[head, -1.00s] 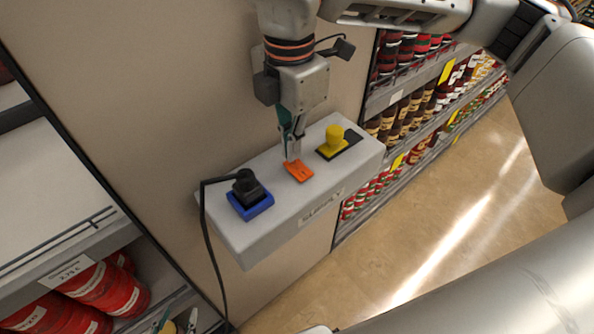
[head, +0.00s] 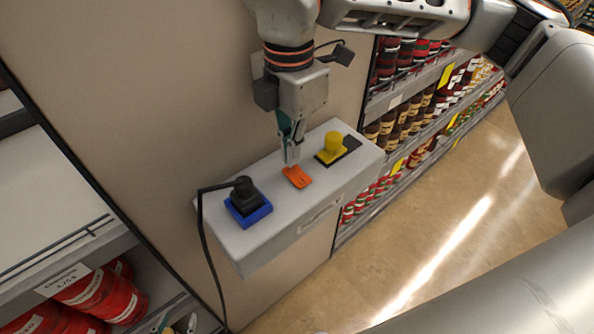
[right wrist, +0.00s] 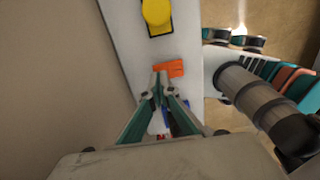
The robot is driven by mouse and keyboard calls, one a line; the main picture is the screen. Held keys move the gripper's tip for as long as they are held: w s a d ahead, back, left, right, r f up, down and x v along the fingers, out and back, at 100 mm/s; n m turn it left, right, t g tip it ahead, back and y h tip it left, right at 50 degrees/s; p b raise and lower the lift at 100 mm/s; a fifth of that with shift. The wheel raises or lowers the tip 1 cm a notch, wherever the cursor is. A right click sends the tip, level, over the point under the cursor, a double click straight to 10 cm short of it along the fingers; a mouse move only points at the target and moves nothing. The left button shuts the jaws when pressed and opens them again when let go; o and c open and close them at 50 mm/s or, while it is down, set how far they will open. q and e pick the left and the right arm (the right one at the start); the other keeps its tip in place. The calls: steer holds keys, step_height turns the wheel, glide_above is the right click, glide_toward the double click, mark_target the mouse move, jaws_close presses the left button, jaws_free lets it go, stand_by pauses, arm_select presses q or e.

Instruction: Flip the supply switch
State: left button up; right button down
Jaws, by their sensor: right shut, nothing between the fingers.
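The orange switch (head: 298,178), which I take as the supply switch, sits on top of the grey box (head: 272,214), between the blue socket and the yellow knob. In the right wrist view the orange switch (right wrist: 172,68) is just beyond the fingertips. My right gripper (head: 290,162) points down, shut and empty, at the far end of the switch; I cannot tell if it touches. Its fingers meet in the right wrist view (right wrist: 160,76).
A black plug (head: 243,190) with a hanging cable sits in the blue socket (head: 250,213). A yellow knob (head: 333,142) stands on the box's right end. The box is against a beige wall (head: 160,90). Stocked shelves (head: 400,105) are at the right, red cans (head: 105,293) at lower left.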

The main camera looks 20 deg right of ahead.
steer(key=shift+f+b, duration=0.6)
steer(key=shift+f, duration=0.55)
stand_by(0.9)
steer(key=shift+r, duration=0.2)
steer(key=shift+r+p, duration=1.25)
steer(key=shift+r, duration=0.85)
steer(key=shift+r+p, duration=0.6)
steer(key=shift+r, duration=0.7)
